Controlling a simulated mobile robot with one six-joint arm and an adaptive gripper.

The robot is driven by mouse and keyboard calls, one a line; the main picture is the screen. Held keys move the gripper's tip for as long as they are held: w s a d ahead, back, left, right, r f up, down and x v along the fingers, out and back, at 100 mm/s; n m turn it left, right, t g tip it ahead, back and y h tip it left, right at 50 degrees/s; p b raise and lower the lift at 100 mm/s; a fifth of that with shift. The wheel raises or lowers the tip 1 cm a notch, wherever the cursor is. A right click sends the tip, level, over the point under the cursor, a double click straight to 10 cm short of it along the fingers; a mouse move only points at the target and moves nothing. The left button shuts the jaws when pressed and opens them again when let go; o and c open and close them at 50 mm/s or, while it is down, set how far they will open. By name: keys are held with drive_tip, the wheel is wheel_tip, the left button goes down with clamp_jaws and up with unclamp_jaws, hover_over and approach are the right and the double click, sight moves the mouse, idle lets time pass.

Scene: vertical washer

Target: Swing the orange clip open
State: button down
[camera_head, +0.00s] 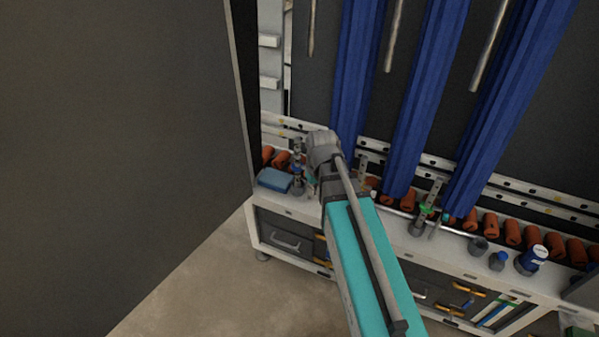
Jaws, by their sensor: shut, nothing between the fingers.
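Several orange cylinder-like pieces, which may be the clips, stand in a row along the back of the workbench. Two are at the left end (281,160), and others run to the right (512,232). I cannot tell which one is the task's clip, and their hinges are too small to make out. My teal arm reaches up over the bench, and its grey wrist end is above the bench's left part, near the left orange pieces. My gripper's fingers do not show; they seem hidden behind the wrist and arm. I see no contact with any orange piece.
Blue vertical columns (420,100) rise behind the bench (290,208). A large dark panel (110,140) fills the left. A blue box (274,180), a blue-and-white can (531,260) and small fittings crowd the top. Floor (220,285) in front is clear.

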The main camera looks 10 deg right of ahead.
drive_tip(key=w+f+n+t+y+b, duration=0.1)
drive_tip(key=w+n, duration=0.7)
drive_tip(key=w, duration=1.4)
drive_tip(key=shift+w+d+f+t+y+b, duration=0.25)
drive_tip(key=shift+f+y+b, duration=0.35)
drive_tip(key=shift+f+b, duration=0.45)
drive_tip(key=shift+s, duration=0.1)
drive_tip(key=b+x, duration=1)
drive_tip(key=shift+s+d+r, duration=0.1)
drive_tip(key=shift+s+d, duration=0.5)
drive_tip(key=shift+d, duration=0.15)
drive_tip(key=shift+s+d+r, duration=0.1)
drive_tip(key=shift+s+d, duration=0.45)
drive_tip(key=shift+d, duration=0.25)
